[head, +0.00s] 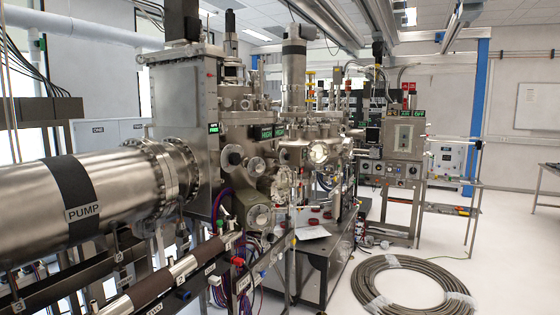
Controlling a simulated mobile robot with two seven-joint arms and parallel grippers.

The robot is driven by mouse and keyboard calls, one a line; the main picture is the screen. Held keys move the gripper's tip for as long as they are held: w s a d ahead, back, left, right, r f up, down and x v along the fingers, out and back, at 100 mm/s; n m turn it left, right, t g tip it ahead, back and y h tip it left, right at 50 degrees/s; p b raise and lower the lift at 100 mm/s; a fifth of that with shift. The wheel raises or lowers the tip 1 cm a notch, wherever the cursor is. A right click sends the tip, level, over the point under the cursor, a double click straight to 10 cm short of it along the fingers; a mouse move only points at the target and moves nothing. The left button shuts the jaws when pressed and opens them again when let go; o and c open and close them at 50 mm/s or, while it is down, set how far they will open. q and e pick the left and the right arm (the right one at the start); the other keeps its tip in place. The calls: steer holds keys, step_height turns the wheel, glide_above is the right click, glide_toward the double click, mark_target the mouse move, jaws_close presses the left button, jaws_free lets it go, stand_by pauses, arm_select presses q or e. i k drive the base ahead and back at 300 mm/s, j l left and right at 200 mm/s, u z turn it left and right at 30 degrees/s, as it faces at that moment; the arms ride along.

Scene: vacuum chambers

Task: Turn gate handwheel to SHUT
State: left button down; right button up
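A tall flat steel housing (186,92) stands behind the flange of the big pipe. A small dark sign with green letters (213,128) is on its right edge; the letters are too small to read surely. Right of it is a round metal disc (257,165) with a dark centre, beside a dark knob (235,156). A larger round metal end (259,217) sits lower. I cannot tell which of these round parts, if any, is the gate handwheel, and no SHUT mark is legible. Neither of my grippers is in view.
A coiled hose (414,284) lies on the floor at the lower right. White floor (500,240) is clear right of the chambers, before a side table (549,184).

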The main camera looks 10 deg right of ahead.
mark_target(234, 159)
steer(key=i+l+u, duration=0.55)
steer(key=i, duration=0.2)
steer(key=i+l+u, duration=0.3)
steer(key=l, duration=0.2)
steer(key=i+l+u, duration=0.25)
steer(key=l, duration=0.2)
steer(key=i+l+u, duration=0.3)
steer(key=l, duration=0.25)
steer(key=i+l+u, duration=0.1)
steer(key=l+u, duration=0.2)
steer(key=l, duration=0.25)
steer(key=i+l+u, duration=0.1)
steer(key=l+u, duration=0.15)
steer(key=l, duration=0.35)
steer(key=l+u, duration=0.3)
steer(key=l, duration=0.3)
steer(key=i, duration=0.05)
